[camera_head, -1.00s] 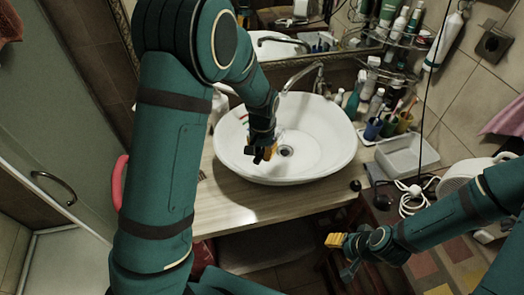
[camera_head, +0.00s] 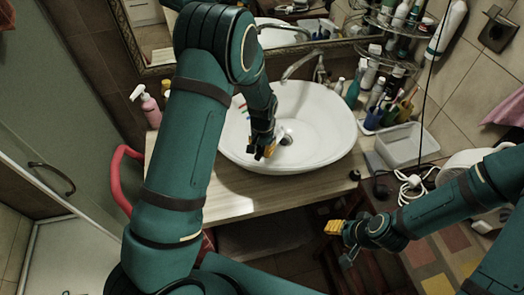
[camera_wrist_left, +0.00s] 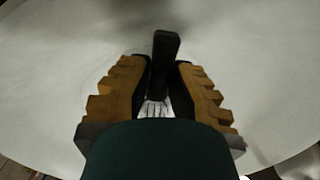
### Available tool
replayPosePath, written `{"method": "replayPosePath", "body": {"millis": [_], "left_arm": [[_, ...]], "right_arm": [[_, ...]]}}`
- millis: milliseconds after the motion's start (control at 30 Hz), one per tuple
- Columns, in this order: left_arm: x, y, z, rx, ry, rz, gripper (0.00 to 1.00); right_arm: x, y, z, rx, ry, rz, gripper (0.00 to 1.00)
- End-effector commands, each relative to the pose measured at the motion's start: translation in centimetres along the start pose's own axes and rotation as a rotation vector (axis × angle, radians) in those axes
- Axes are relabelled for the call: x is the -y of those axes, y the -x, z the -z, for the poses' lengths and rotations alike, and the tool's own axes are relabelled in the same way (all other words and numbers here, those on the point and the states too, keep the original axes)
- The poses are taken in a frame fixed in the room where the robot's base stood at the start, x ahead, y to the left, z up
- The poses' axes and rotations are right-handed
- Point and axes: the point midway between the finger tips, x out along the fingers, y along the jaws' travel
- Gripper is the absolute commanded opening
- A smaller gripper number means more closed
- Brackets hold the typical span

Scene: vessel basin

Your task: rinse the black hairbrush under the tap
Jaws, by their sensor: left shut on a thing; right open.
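The white oval basin (camera_head: 325,148) sits on a wooden counter, with the metal tap (camera_head: 303,66) at its back. My left gripper (camera_head: 264,152) hangs over the front left part of the basin, in front of the drain and away from the tap. It is shut on the black hairbrush, whose dark handle (camera_wrist_left: 166,48) sticks out between the yellow finger pads (camera_wrist_left: 160,80) in the left wrist view.
A grey tray (camera_head: 408,160), cups with brushes (camera_head: 385,114) and several bottles stand right of the basin. A white cable (camera_head: 412,188) lies at the counter's right. A pink soap bottle (camera_head: 150,108) stands at the left. A mirror is behind the tap.

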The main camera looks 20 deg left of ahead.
Motion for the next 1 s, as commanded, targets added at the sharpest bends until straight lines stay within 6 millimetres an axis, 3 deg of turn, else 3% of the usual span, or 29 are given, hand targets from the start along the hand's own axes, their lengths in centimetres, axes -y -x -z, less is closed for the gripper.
{"method": "replayPosePath", "body": {"millis": [1000], "left_arm": [[4.0,-2.0,8.2,-0.002,0.0,0.0,0.0]], "right_arm": [[-0.9,-2.3,-0.3,-0.003,-0.004,-0.002,0.47]]}}
